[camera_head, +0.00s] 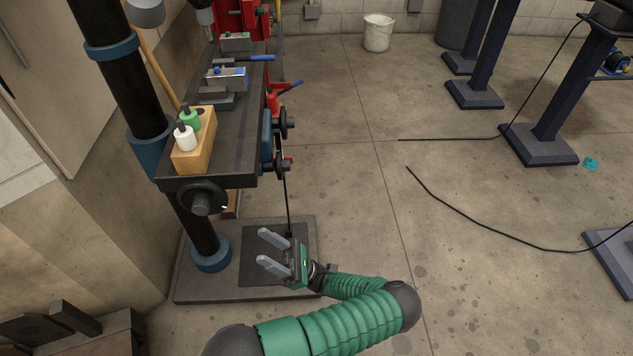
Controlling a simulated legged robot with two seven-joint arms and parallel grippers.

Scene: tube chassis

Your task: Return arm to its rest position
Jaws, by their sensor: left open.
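My left arm (340,322) has green ribbed sleeves and dark joints. It comes in from the bottom edge and bends back to the left at an elbow near the lower middle. My left gripper (262,248) points left with its two grey fingers apart and nothing between them. In the picture it lies over the drill press base plate (205,284), below the front end of the machine's table. I cannot tell its exact height above the plate. My right gripper is not in view.
The drill press table (235,130) holds a wooden block (196,152) with a green and a white bottle, and a vise (228,78). A black column (130,85) stands left.

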